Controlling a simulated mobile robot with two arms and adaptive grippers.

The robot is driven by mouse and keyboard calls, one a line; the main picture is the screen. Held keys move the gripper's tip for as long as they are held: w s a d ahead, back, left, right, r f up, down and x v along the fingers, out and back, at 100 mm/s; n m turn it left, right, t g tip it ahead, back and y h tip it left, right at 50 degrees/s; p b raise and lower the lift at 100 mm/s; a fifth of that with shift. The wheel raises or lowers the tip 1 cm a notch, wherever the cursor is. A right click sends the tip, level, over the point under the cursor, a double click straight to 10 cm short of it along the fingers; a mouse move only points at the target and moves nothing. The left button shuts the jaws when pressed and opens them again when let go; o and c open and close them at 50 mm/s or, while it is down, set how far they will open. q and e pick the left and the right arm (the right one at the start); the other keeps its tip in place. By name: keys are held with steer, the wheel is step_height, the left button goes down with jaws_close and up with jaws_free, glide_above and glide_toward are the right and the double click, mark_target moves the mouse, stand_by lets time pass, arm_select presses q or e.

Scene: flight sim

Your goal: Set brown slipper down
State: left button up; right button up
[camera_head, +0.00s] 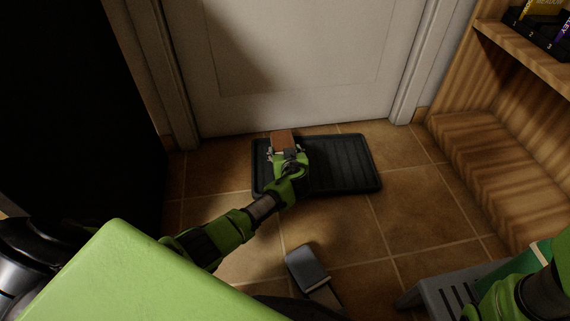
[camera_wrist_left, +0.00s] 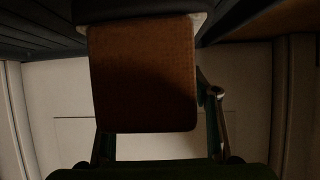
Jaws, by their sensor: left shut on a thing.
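A brown slipper (camera_head: 284,138) is over the left end of a black ribbed boot tray (camera_head: 343,166) in front of the door. My left gripper (camera_head: 287,158) is shut on the slipper. In the left wrist view the slipper's brown upper (camera_wrist_left: 143,75) fills the middle, with a pale sole edge near the top and gripper fingers at its sides. I cannot tell whether its sole touches the tray. The tray's right part is bare. My right arm shows at the bottom right, but its gripper's fingers are out of sight.
A dark grey slipper-like object (camera_head: 307,270) lies on the tiled floor nearer to me. A white door (camera_head: 300,50) stands behind the tray. A wooden shelf (camera_head: 500,160) is at the right. A grey stool-like object (camera_head: 455,287) stands at the lower right.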

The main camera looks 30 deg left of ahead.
arm_select(q)
steer(key=shift+w+a+f+b, duration=0.15)
steer(key=shift+w+f+b, duration=0.1)
steer(key=shift+f+b, duration=0.1)
steer(key=f+b, duration=0.1)
steer(key=f, duration=0.1)
steer(key=f+b, duration=0.1)
steer(key=b, duration=0.1)
steer(key=shift+w+a+f, duration=0.15)
steer(key=shift+w+f, duration=0.05)
steer(key=shift+f, duration=0.15)
steer(key=shift+r, duration=0.15)
steer(key=o, duration=1.2)
steer(key=shift+c, duration=0.2)
